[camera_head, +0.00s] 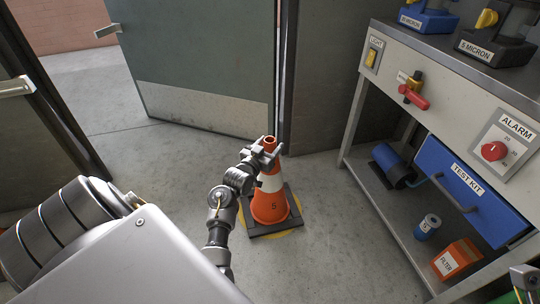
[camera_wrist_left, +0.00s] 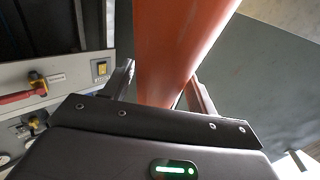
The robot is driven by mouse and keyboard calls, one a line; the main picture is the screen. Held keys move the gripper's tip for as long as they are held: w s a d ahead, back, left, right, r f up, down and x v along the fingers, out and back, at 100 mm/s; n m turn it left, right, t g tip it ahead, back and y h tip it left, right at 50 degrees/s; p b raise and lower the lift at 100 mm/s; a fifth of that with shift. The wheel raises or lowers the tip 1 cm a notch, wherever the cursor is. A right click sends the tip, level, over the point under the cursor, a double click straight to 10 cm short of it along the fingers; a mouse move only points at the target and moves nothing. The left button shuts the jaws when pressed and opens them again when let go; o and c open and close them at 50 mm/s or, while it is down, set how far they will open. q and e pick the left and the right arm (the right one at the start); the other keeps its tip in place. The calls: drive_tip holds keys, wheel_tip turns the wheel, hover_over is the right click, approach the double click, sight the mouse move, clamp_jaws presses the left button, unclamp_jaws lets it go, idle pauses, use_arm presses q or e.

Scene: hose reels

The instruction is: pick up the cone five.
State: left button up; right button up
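Cone five (camera_head: 268,204) is an orange cone with a white band and a dark square base, standing upright on a yellow floor disc (camera_head: 297,237). My left gripper (camera_head: 268,153) is at the cone's upper part, just below its tip. In the left wrist view, the orange cone (camera_wrist_left: 170,45) passes between the two fingers (camera_wrist_left: 162,82). The fingers are very close to its sides; I cannot tell whether they press on it. A piece of my right gripper (camera_head: 524,278) shows at the lower right edge, mostly cut off.
A metal workbench (camera_head: 455,90) stands at the right, with a blue test kit drawer (camera_head: 462,192). Its lower shelf holds a blue can (camera_head: 428,227) and an orange filter box (camera_head: 457,259). A grey-green door (camera_head: 200,55) is behind the cone. The floor left of the cone is clear.

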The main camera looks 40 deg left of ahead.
use_arm(q)
clamp_jaws()
drive_tip(key=shift+r, duration=0.15)
idle(0.4)
